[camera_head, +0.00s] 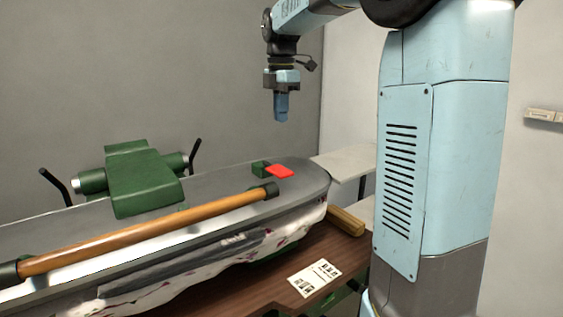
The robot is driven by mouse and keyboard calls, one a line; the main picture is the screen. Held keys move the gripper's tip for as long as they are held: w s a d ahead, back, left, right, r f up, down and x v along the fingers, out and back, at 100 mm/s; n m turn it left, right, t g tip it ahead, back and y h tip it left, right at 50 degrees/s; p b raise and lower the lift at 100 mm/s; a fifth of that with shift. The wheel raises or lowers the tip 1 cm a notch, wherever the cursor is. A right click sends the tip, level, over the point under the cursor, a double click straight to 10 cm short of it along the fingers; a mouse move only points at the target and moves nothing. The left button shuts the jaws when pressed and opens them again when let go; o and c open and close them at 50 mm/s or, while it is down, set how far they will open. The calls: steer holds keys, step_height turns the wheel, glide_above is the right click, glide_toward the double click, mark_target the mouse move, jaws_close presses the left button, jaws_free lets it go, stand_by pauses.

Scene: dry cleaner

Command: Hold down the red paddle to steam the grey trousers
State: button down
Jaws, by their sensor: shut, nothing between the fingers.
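The red paddle (280,171) sits at the right end of the press's grey top (230,182), beside a small green block (261,168). My gripper (281,118) points down above the paddle, apart from it, with its fingers shut and nothing held. A patterned white cloth (200,265) and a dark grey cloth (190,262) hang out below the press top. The dark grey one may be the trousers; most of it is hidden under the top.
A wooden bar handle (150,231) runs along the press's front edge. A green housing (143,182) with black levers stands on top. A printed card (314,278) and a wooden block (346,222) lie on the brown table (270,292). A pale surface (345,162) stands behind.

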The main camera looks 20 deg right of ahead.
mark_target(281, 170)
step_height(281, 170, down, 14)
stand_by(0.9)
